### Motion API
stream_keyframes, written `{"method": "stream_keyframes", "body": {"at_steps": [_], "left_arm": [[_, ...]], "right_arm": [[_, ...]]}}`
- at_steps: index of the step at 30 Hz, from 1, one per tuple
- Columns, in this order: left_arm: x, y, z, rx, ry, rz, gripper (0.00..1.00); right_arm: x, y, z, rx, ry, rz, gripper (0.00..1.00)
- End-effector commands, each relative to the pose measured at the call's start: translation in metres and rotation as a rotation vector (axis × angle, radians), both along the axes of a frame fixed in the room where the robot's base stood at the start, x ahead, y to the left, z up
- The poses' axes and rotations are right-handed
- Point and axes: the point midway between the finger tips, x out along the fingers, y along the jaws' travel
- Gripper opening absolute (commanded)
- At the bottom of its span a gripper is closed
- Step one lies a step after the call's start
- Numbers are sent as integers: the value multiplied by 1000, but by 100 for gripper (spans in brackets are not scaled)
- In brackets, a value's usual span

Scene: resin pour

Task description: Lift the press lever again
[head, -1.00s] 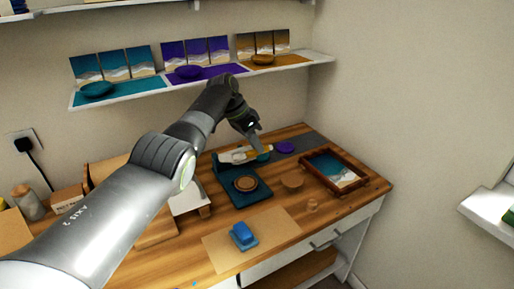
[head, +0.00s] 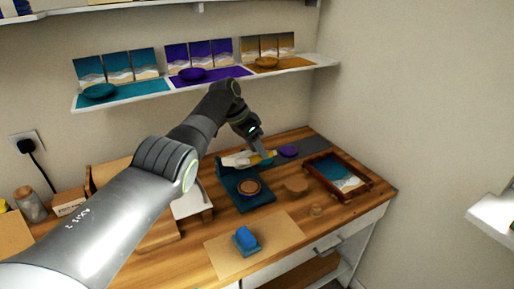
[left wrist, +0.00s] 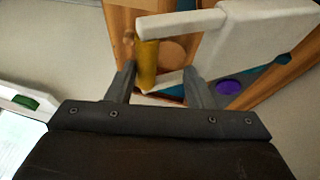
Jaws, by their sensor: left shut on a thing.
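The press stands on the wooden desk with a teal base (head: 228,180). A round wooden piece (head: 249,187) with a blue edge sits on its front part. The press lever has a white arm (head: 236,160) and a yellow handle (head: 261,158). My left gripper (head: 264,154) reaches down from above and is shut on the lever handle. In the left wrist view, the yellow handle (left wrist: 147,62) shows between the fingers of my left gripper (left wrist: 160,82), at the end of the white arm (left wrist: 240,30). The fingers partly hide the handle in the head view. My right gripper is not in view.
A purple disc (head: 288,151) lies right of the lever. A framed picture tray (head: 367,184) and a wooden round (head: 296,186) are further right. A blue block (head: 246,238) lies on a brown sheet (head: 280,229) in front. A shelf (head: 215,86) runs above along the wall.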

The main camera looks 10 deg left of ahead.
Motion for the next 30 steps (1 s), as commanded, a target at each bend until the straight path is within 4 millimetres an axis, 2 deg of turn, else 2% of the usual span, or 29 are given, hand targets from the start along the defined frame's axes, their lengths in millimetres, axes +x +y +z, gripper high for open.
{"method": "stream_keyframes", "body": {"at_steps": [11,17,22,30], "left_arm": [[1,2,-1,4,-2,3,41],[0,6,9,3,-4,3,41],[-2,16,32,3,-8,3,41],[-9,43,95,3,-6,2,41]], "right_arm": [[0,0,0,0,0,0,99],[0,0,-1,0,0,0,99],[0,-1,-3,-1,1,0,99],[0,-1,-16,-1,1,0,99]]}}
